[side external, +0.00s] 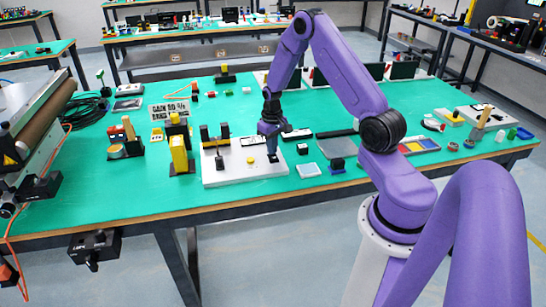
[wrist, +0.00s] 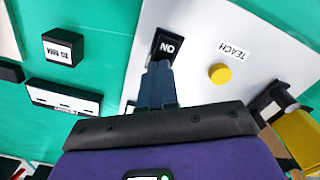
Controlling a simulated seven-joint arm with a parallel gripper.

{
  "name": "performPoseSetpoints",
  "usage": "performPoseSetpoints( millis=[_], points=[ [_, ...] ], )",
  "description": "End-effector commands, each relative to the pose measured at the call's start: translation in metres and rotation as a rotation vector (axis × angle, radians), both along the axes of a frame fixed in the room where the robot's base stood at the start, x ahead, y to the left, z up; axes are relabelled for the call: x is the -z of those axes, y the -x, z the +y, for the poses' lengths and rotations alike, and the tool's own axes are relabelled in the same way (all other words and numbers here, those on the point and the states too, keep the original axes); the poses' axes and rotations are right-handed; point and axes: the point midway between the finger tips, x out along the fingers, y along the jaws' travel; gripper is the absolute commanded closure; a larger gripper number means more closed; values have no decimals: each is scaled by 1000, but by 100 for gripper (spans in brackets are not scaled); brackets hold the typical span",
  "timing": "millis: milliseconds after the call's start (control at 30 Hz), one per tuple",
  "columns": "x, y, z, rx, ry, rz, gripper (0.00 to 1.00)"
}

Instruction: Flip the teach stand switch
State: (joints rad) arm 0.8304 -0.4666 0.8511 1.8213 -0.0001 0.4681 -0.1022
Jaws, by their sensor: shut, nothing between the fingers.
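The teach stand is a white plate (side external: 225,177), also in the wrist view (wrist: 210,25), with a TEACH label (wrist: 235,50) and a yellow round button (wrist: 219,73). Its black switch (wrist: 168,46) stands near the plate's edge, with a white ON marking that appears upside down in the wrist view. My gripper (wrist: 158,72) is shut and empty, its fingertips right at the switch. I cannot tell whether they touch it. In the side view my gripper (side external: 272,155) points down over the plate's right part, and the fingers partly hide the switch there.
A black-and-yellow upright block (side external: 179,155) stands left of the plate. A small black block (wrist: 63,48) and a black box with a white label (wrist: 63,100) lie beside the plate. A white square piece (side external: 307,170) is to the right. The green table front is mostly clear.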

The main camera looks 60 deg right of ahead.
Motion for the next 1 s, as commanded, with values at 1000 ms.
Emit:
performPoseSetpoints(
  millis=[1000],
  points=[
    [-42, 0, 0, 0, 0, -1, 100]
  ],
)
